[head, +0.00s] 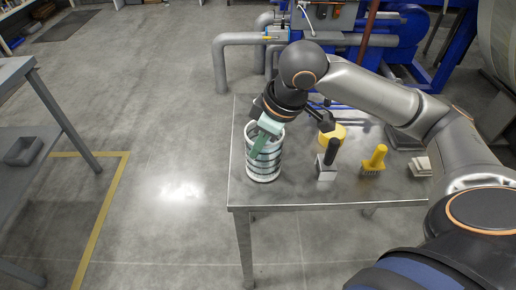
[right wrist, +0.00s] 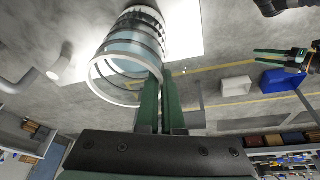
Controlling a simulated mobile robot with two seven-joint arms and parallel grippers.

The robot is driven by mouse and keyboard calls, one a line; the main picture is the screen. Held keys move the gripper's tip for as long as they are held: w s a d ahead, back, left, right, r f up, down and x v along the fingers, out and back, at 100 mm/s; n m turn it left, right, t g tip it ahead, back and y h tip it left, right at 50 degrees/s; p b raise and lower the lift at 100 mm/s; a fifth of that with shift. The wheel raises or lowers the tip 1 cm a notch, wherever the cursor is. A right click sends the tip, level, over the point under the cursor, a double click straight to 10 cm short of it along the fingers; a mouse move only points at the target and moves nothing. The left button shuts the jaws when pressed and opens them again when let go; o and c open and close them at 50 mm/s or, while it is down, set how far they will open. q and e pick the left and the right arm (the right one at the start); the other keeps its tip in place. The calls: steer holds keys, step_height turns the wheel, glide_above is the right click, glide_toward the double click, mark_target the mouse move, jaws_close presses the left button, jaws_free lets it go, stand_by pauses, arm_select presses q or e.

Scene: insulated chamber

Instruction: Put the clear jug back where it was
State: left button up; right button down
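The clear jug (head: 264,164), a see-through cylinder with pale and dark bands, is upright at the left end of the metal table (head: 312,195). I cannot tell whether its base touches the top. My right gripper (head: 262,141) is at its rim, with green fingers on either side of the wall. In the right wrist view, the jug (right wrist: 128,48) has its open mouth toward me, and the fingers (right wrist: 161,82) of the right gripper are close together at its rim. My left gripper (right wrist: 279,57) shows small at the right of that view; its opening is unclear.
On the table stand a black-handled brush (head: 328,162), a yellow brush (head: 375,158) and a yellow round thing (head: 334,134) to the right of the jug. A dark tray (head: 403,138) lies farther right. The floor left of the table is clear up to a grey bench (head: 30,140).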

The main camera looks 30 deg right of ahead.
steer(key=shift+f, duration=0.2)
steer(key=c, duration=1.5)
jaws_free()
steer(key=shift+f, duration=0.15)
steer(key=o, duration=0.4)
steer(key=shift+o, duration=0.2)
steer(key=shift+r, duration=0.25)
steer(key=p+v, duration=0.3)
steer(key=v, duration=0.9)
steer(key=shift+s+f, duration=0.15)
